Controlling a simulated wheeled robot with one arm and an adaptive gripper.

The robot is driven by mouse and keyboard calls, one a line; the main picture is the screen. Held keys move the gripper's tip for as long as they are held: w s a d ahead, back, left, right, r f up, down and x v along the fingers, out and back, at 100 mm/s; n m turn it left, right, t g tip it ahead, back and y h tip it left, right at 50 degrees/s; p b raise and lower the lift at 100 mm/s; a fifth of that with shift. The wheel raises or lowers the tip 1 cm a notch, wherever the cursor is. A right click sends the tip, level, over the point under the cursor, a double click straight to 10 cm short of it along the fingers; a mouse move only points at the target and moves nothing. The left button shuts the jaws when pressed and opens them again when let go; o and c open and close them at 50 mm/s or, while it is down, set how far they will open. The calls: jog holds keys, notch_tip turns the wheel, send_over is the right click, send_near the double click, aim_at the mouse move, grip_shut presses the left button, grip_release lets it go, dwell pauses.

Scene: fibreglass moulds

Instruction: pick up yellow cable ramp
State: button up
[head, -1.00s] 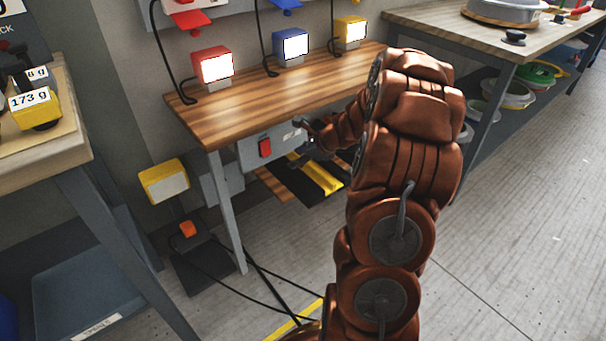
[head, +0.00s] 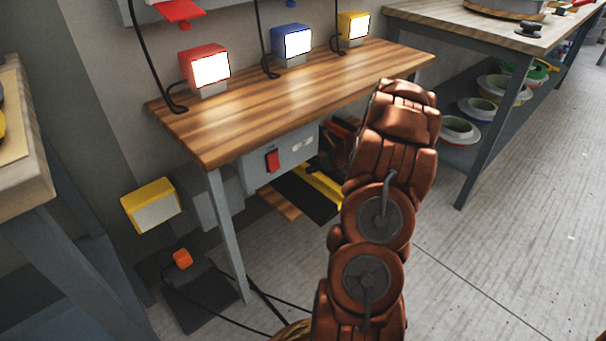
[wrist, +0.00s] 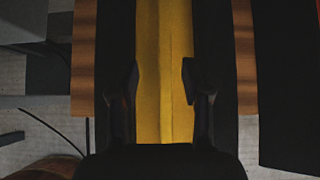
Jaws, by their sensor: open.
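The yellow cable ramp (head: 326,186) shows in the head view as a yellow strip beside black, low under the bench and partly hidden by my arm. In the wrist view the ramp (wrist: 165,40) is a long yellow band with a faint ridge line, running away from me with dark bands on both sides. My gripper (wrist: 160,82) is open, with one finger near each edge of the yellow band. I cannot tell whether the fingers touch it.
The wooden bench (head: 290,95) with red, blue and yellow lamps stands above the ramp. A grey box with a red switch (head: 273,160) hangs under it. A striped wooden board (wrist: 84,50) lies beneath the ramp. A bench leg (head: 229,235) is left; open floor lies right.

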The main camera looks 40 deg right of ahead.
jog(key=shift+w+d+f+b, duration=0.2)
jog(key=shift+w+f+b, duration=0.2)
jog(key=shift+f, duration=0.2)
jog(key=shift+w+d+f+b, duration=0.2)
jog(key=shift+w+f+b, duration=0.15)
jog(key=shift+f, duration=0.2)
jog(key=b+x, duration=0.1)
jog(key=x, duration=0.1)
jog(key=shift+w+f+b, duration=0.25)
jog(key=shift+f+b, duration=0.05)
jog(key=shift+b, duration=0.1)
jog(key=shift+w+f, duration=0.25)
jog(key=shift+w, duration=0.25)
jog(key=shift+a, duration=0.1)
grip_shut()
